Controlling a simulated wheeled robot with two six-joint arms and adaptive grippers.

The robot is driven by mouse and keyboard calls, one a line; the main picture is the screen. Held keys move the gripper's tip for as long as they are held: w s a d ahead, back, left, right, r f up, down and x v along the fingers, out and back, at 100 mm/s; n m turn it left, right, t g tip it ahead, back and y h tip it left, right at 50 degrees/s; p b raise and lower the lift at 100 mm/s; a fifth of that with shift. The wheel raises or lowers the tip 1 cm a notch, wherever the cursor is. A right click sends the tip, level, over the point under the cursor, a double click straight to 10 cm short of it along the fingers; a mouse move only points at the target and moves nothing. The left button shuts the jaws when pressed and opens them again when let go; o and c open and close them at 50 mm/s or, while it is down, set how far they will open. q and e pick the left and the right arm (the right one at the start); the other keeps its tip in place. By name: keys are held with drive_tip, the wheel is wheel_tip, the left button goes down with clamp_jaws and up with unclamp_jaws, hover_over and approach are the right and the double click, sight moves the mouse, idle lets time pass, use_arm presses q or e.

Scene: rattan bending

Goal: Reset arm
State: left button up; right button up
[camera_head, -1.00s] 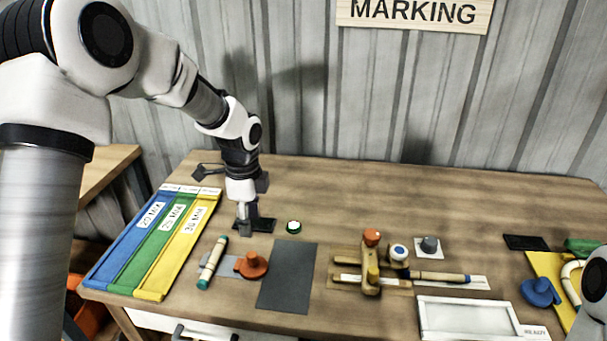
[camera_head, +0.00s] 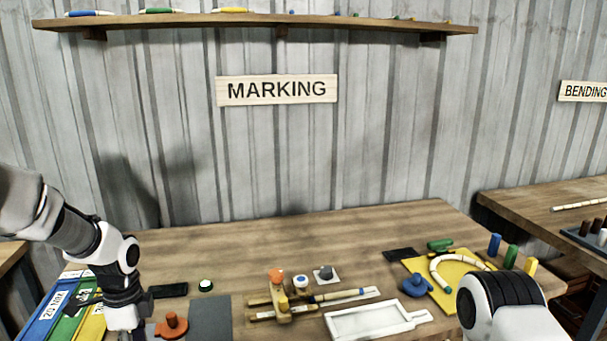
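My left arm comes in from the left, and its gripper (camera_head: 124,321) hangs down over the left front of the marking table, beside the colored length trays. The bottom edge of the picture cuts off its fingertips, so I cannot tell whether it is open or shut. Only a white and black part of my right arm shows at the lower right; its gripper is out of view. The wooden marking jig (camera_head: 281,305) stands mid-table with a rattan stick (camera_head: 340,295) at it.
An orange knob (camera_head: 172,325) and dark grey mat (camera_head: 210,318) lie right of my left gripper. A white tray (camera_head: 370,321) is at the front. A yellow board (camera_head: 446,283) holds a curved rattan piece (camera_head: 438,270). The table's back (camera_head: 290,235) is clear. Another table (camera_head: 535,205) stands right.

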use_arm(q)
drive_tip(key=s+d+f+n+g, duration=0.1)
drive_tip(key=s+d+f+n, duration=0.15)
drive_tip(key=s+f, duration=0.75)
drive_tip(key=s+d+f+n+g, duration=0.15)
drive_tip(key=s+f+n, duration=0.25)
drive_tip(key=s+f, duration=0.55)
drive_tip(key=s+d+f+n+g, duration=0.1)
drive_tip(key=s+d+f+n, duration=0.2)
drive_tip(key=s+f, duration=0.7)
drive_tip(key=w+r+n+t, duration=0.1)
drive_tip(key=n, duration=0.1)
drive_tip(key=r+n+t, duration=0.1)
drive_tip(key=n+t, duration=0.1)
drive_tip(key=w+n+t, duration=0.1)
drive_tip(key=n, duration=0.1)
drive_tip(key=shift+w+r+n+t, duration=0.25)
drive_tip(key=shift+w+r, duration=0.1)
drive_tip(key=shift+r, duration=0.05)
use_arm(e)
drive_tip(key=shift+w+f, duration=0.15)
drive_tip(key=shift+w, duration=0.15)
